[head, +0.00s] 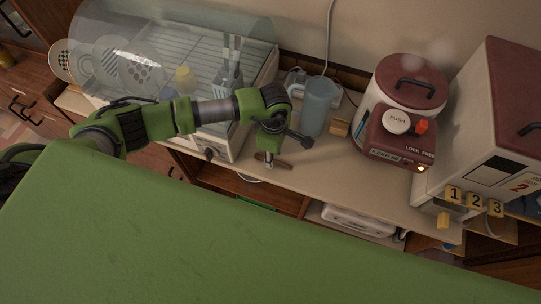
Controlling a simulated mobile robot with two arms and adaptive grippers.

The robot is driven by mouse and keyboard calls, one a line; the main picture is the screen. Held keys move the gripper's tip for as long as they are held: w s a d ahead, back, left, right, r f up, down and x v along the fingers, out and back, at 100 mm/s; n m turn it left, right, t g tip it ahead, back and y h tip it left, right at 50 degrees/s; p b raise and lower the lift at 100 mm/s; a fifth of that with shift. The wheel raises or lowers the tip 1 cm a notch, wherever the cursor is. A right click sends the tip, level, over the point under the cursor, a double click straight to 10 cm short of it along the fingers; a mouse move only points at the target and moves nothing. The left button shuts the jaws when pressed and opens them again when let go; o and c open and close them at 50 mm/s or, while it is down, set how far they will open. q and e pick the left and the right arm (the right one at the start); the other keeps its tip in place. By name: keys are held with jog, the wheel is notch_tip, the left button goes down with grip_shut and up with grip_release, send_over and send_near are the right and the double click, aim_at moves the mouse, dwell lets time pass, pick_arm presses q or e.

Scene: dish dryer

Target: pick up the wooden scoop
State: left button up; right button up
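The wooden scoop (283,164) appears to be the small dark brown, elongated thing lying near the front edge of the counter. My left gripper (269,163) points down over its middle and hides part of it. The fingers look close together at the scoop, but they are too small to show whether they grip it. My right gripper is not in view.
A dish dryer (218,143) with a clear dome, plates and utensils stands left of the gripper. A blue pitcher (315,108) and small wooden block (339,128) stand behind it. A red-topped dispenser (401,135) and rice bin (489,120) stand right. Bare counter (345,178) lies between.

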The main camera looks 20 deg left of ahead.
pick_arm(q)
jog(key=shift+f, duration=0.6)
grip_shut()
jog(key=shift+r, duration=0.15)
